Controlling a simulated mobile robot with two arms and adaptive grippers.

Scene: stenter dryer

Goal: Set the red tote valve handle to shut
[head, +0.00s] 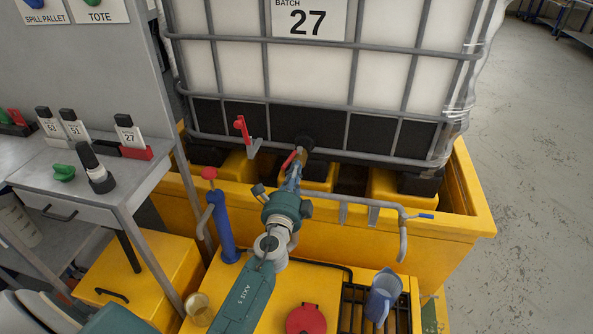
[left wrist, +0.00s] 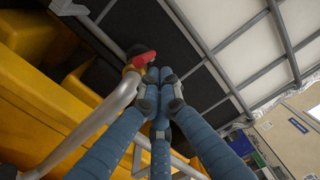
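The tote (head: 385,75) is a white caged tank with a batch 27 label, standing in a yellow spill pallet. Its red valve handle (head: 289,159) is low at the front, just beyond my left gripper (head: 292,172). In the left wrist view the red handle (left wrist: 146,59) lies just past the blue fingertips (left wrist: 159,75). The fingertips are together, with no handle seen between them. They are very close to the handle; I cannot tell whether they touch it. The valve body is partly hidden by the gripper. My right gripper is not in view.
A red lever-like part (head: 241,127) stands left of the valve. A blue hand pump (head: 221,225) and a bent grey pipe (head: 402,225) flank my left arm. A blue jug (head: 383,297) stands on a black grate. The floor at right is clear.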

